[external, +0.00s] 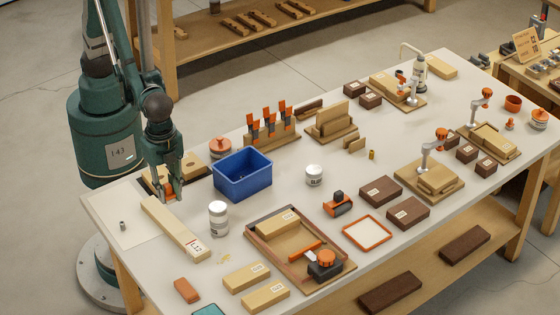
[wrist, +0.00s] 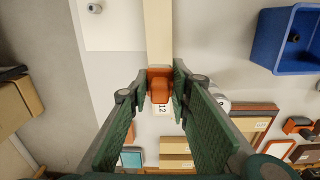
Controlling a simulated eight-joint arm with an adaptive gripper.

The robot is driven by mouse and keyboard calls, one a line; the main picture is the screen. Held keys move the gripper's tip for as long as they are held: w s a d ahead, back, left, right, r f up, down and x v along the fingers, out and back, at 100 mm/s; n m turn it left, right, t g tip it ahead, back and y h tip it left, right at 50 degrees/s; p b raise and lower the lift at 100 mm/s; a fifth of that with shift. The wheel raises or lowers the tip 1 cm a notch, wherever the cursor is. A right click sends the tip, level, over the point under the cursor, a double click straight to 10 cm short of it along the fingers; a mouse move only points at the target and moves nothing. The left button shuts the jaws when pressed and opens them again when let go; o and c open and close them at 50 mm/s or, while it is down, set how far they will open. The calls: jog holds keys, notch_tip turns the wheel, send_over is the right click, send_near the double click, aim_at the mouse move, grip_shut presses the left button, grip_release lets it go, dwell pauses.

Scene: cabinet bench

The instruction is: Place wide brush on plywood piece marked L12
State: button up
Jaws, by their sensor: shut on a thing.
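The plywood piece marked L12 (external: 174,228) is a long pale board lying on the bench at the left, with its label at the near end. In the wrist view the board (wrist: 158,32) runs up from between my fingers. My gripper (external: 172,196) is above the board's far part, pointing down. It is shut on an orange object (wrist: 160,84), seemingly the wide brush, which also shows as an orange patch in the external view (external: 168,187). The fingers hide much of it. I cannot tell whether it touches the board.
A blue bin (external: 242,180) stands right of my gripper. A white can (external: 219,219) is near the board's right side. An orange-lidded jar (external: 220,148) stands behind. The bench's left corner is mostly clear.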

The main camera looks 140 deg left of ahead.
send_over(173, 225)
jog(key=shift+s+f+b, duration=0.1)
jog(key=shift+f+b, duration=0.3)
jog(key=shift+f, duration=2.35)
jog(key=shift+f+b, duration=0.3)
jog(key=shift+f, duration=1.75)
jog(key=shift+f, duration=0.15)
jog(key=o, duration=0.9)
jog(key=shift+c, duration=0.2)
jog(key=shift+r, duration=0.25)
jog(key=shift+r+p, duration=0.85)
jog(key=shift+r, duration=5.05)
